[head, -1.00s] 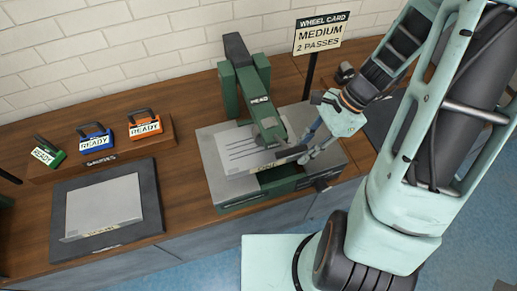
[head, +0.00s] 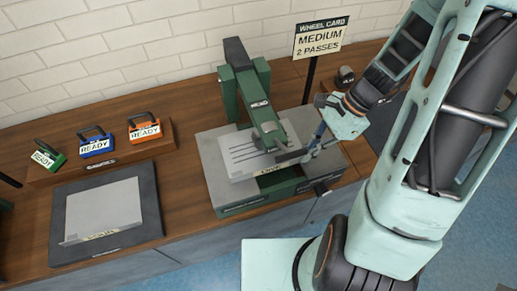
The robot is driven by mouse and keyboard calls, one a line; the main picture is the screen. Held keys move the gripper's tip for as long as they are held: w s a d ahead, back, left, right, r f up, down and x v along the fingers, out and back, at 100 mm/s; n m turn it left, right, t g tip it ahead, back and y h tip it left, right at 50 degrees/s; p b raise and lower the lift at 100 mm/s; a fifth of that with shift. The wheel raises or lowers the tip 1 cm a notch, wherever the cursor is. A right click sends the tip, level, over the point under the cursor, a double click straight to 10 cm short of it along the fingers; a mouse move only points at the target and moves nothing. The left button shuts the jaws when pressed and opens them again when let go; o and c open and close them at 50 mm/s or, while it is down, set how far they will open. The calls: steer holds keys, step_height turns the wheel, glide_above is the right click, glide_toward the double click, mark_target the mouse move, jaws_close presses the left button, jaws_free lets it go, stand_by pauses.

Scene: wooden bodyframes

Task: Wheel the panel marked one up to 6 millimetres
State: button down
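A green wheeling machine (head: 263,112) stands on a grey base at the middle of the bench. A light panel with several dark lines (head: 240,158) lies on its bed under the green arm, a small tag at its front edge. My gripper (head: 308,153) is at the panel's right side, by a dark bar; its fingers are too small to tell whether they are closed on it. A second plain light panel (head: 103,208) lies on a dark mat (head: 150,205) at the left, with a tag at its front edge. The panel tags are not readable.
Green (head: 47,155), blue (head: 95,144) and orange (head: 145,130) gauges marked READY stand on a wooden rack at the back left. A wheel card (head: 319,36) reads MEDIUM, 2 PASSES, on a post behind the machine. Bare bench (head: 180,190) lies between mat and machine.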

steer(key=shift+w+d, duration=0.3)
steer(key=shift+d, duration=0.65)
steer(key=shift+w+d, duration=0.3)
steer(key=shift+d, duration=0.6)
steer(key=shift+w+d, duration=0.3)
steer(key=shift+d, duration=0.65)
steer(key=c, duration=1.5)
jaws_free()
steer(key=shift+d, duration=0.1)
steer(key=shift+w+d+p, duration=0.15)
steer(key=shift+w+d, duration=0.1)
steer(key=shift+d, duration=0.5)
steer(key=shift+w+d+p, duration=0.1)
steer(key=shift+w+d, duration=0.2)
steer(key=shift+d, duration=0.45)
steer(key=shift+w+d+p, duration=0.15)
steer(key=shift+w+d, duration=0.1)
steer(key=shift+d, duration=0.5)
step_height(320, 180, up, 7)
steer(key=p, duration=0.5)
